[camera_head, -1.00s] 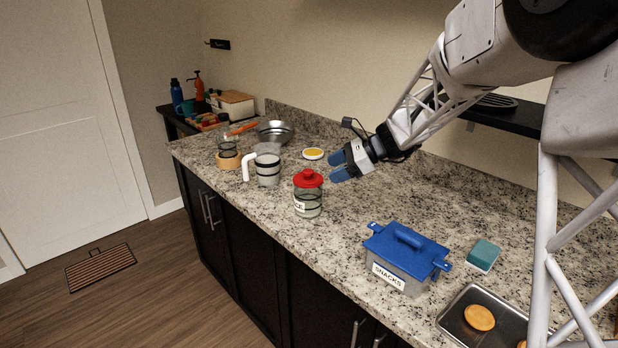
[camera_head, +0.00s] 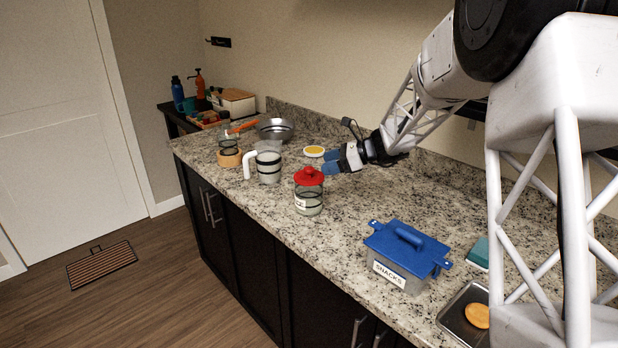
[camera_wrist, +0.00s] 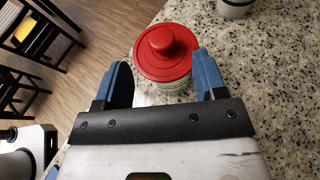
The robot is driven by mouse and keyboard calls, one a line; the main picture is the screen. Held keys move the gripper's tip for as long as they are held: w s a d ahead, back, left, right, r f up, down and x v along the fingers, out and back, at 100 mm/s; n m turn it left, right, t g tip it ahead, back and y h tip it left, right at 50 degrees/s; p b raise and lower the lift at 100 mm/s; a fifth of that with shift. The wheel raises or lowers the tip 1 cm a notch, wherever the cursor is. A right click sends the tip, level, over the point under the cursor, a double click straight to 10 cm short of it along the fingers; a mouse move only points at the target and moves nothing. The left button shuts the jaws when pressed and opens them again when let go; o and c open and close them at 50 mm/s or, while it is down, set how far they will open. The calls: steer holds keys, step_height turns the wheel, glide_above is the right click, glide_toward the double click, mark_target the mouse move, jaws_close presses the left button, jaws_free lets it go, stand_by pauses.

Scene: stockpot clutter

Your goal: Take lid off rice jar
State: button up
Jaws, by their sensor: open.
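The rice jar (camera_head: 309,200) is a clear jar with a white label and pale contents, standing upright on the counter. Its red lid (camera_head: 309,175) with a round knob is on top. My gripper (camera_head: 329,162) has blue fingers and is open, just behind and to the right of the lid in the head view. In the wrist view the red lid (camera_wrist: 166,50) lies ahead of and between the open fingers (camera_wrist: 160,78), with its knob facing the camera. The jar body shows only as a sliver below the lid there. I see no contact between fingers and lid.
A white-handled pitcher (camera_head: 268,167) stands left of the jar. A blue-lidded snacks box (camera_head: 402,262) is at the front right. A small yellow-topped dish (camera_head: 314,152) and a metal bowl (camera_head: 275,129) sit behind. Bare granite counter (camera_head: 350,205) lies between jar and box.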

mark_target(309, 168)
steer(key=shift+x, duration=0.75)
steer(key=shift+a, duration=0.1)
steer(key=shift+x, duration=2.55)
steer(key=shift+w+f, duration=0.1)
steer(key=shift+c, duration=0.2)
steer(key=c, duration=1)
